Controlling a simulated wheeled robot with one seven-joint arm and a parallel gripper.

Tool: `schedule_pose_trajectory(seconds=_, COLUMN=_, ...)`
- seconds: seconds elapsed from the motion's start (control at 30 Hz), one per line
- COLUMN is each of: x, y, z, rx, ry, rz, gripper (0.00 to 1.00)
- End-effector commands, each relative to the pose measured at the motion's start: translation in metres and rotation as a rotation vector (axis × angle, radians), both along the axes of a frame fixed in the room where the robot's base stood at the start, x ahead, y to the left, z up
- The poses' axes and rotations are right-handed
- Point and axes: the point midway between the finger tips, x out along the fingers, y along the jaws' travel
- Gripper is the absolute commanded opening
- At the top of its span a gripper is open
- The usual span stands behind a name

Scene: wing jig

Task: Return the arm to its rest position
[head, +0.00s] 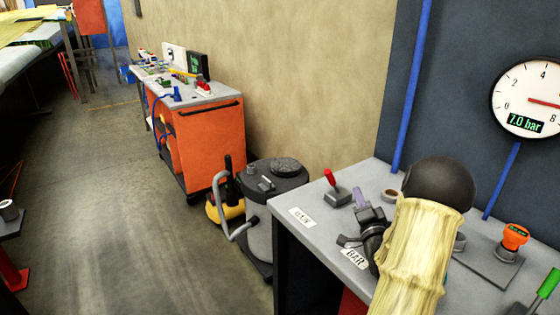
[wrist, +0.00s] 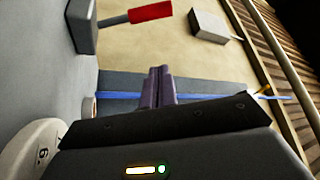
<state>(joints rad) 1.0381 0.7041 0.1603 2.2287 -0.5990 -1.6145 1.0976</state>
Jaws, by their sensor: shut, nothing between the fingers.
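In the wrist view the two fingers of my gripper (wrist: 160,84) lie side by side, shut and empty. My arm, in a pale yellow sleeve with a dark round joint, reaches in from the lower right and hides part of the bench. A red-handled lever (head: 330,179) stands just left of the fingers; its red handle (wrist: 151,13) also shows in the wrist view.
A pressure gauge (head: 530,88) reading 7.0 bar hangs on the dark panel beside blue pipes. An orange-topped valve (head: 514,237) and a green handle (head: 548,283) are right of my arm. A grey vacuum drum (head: 275,190) and orange tool cart (head: 205,145) stand left. The floor aisle is clear.

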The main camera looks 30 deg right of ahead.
Motion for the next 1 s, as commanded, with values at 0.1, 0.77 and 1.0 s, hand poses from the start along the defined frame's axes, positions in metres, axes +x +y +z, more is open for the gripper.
schedule_pose_trajectory(seconds=0.1, x=0.000, y=0.000, z=0.000, rx=0.000, ry=0.000, rz=0.000, gripper=0.00)
schedule_pose_trajectory(seconds=0.77, x=0.055, y=0.145, z=-0.046, rx=-0.303, ry=0.741, rz=0.111, gripper=0.00)
schedule_pose_trajectory(seconds=1.0, x=0.025, y=0.221, z=-0.067, rx=-0.466, ry=1.070, rz=0.251, gripper=0.00)
